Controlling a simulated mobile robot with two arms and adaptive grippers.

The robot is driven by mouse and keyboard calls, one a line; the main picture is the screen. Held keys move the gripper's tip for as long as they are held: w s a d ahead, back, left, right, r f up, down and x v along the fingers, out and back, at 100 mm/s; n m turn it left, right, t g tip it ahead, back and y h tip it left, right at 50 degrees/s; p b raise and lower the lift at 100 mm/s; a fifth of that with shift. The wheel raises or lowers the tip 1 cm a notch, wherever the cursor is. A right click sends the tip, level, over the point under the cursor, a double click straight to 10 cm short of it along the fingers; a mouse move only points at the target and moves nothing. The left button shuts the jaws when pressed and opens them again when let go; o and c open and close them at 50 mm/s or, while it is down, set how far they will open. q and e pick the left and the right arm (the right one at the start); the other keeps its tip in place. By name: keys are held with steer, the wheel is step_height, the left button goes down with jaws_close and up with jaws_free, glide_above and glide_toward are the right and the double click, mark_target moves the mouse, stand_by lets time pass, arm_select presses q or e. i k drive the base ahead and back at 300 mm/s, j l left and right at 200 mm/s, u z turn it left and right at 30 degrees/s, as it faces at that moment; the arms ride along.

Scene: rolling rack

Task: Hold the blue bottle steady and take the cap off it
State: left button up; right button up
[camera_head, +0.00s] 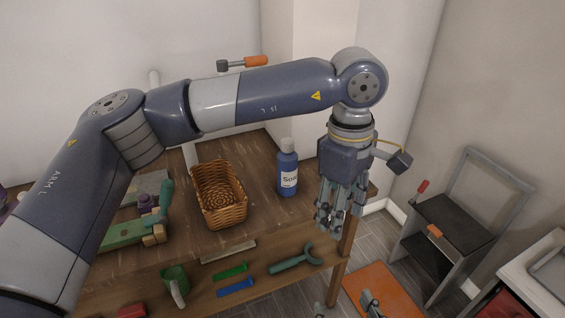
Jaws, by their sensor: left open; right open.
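The blue bottle (287,178), with a white label and a pale grey cap (287,144), stands upright on the wooden rack's top shelf. The cap sits on its neck. My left arm reaches across above the shelf. My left gripper (335,212) points down to the right of the bottle, open and apart from it, near the shelf's right end. My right gripper (345,302) shows only as fingertips at the bottom edge, below and to the right of the rack. It is open, and the rest is out of view.
A wicker basket (220,207) stands left of the bottle. A green tool (125,232) lies farther left. A grey trolley (452,228) stands at right, and an orange mat (395,283) lies on the floor.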

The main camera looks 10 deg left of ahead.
mark_target(287, 164)
steer(key=i+j, duration=0.35)
steer(key=i, duration=0.15)
steer(key=i+j, duration=0.4)
steer(key=i, duration=0.1)
